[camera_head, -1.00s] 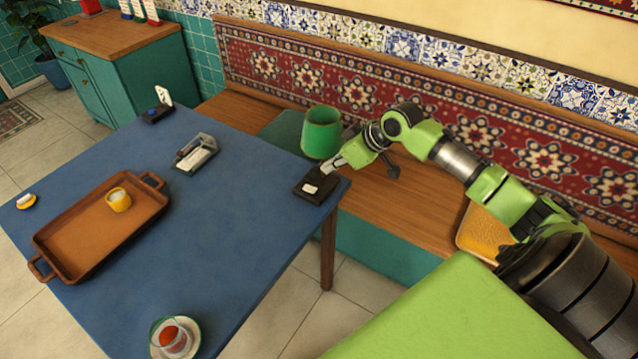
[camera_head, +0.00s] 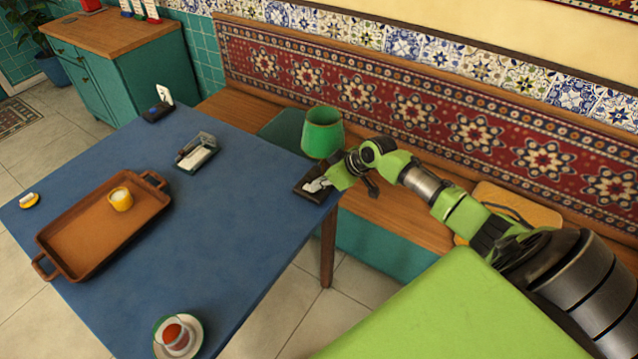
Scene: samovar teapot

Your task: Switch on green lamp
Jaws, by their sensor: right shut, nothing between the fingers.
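The green lamp shade (camera_head: 322,133) stands above the far right corner of the blue table. A small dark switch box (camera_head: 303,191) lies on the table corner below it, with a white part on top. My right gripper (camera_head: 320,184) is shut and empty, its tips at the white part of the box. I cannot tell whether the tips press on it. The gripper hides part of the box and the lamp's lower part. The shade looks evenly green, without a clear glow. My left gripper is not in view.
A brown tray (camera_head: 75,254) with a yellow cup (camera_head: 120,199) is on the left of the table. A glass of tea (camera_head: 176,335) is at the front.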

